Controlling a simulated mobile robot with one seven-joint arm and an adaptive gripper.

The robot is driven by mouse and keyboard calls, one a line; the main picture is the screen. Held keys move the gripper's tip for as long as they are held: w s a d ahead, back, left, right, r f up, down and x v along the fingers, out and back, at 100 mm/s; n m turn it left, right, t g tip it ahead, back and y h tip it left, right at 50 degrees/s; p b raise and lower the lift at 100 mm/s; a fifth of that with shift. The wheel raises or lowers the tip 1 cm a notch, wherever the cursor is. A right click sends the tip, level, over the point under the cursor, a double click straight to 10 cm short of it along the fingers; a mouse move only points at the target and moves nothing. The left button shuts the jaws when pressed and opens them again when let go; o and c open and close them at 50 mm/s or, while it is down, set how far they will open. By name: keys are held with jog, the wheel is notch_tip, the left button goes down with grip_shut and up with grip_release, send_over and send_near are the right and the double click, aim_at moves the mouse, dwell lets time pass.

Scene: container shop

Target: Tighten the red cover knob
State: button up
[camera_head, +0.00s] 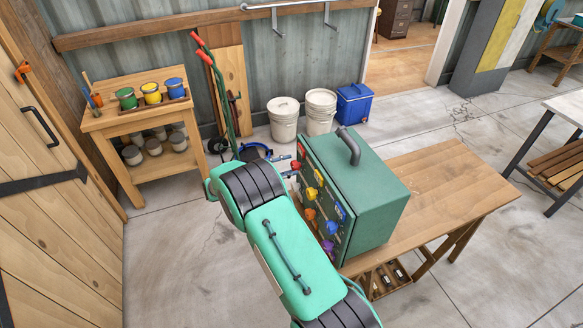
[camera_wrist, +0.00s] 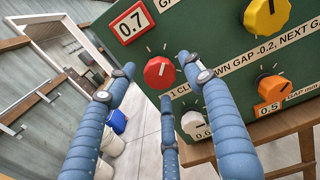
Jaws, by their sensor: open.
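A green box (camera_head: 378,196) with a carrying handle stands on the wooden table. Several coloured knobs are on its front panel. In the wrist view a red knob (camera_wrist: 158,73) with a white pointer line sits on the panel, below a red-framed "0.7" label (camera_wrist: 133,22). My gripper (camera_wrist: 158,82) is open, with its blue fingers spread around the red knob in the picture. I see no finger clearly touching it, and the depth gap is hard to judge. In the head view my arm covers most of the gripper beside the panel.
A yellow knob (camera_wrist: 266,17), an orange knob (camera_wrist: 272,88) and a white knob (camera_wrist: 194,124) sit on the same panel. The wooden table (camera_head: 440,190) is bare right of the box. White buckets (camera_head: 283,118) and a blue cooler (camera_head: 354,103) stand behind.

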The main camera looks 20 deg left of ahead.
jog(key=shift+x, duration=0.95)
jog(key=c, duration=1.2)
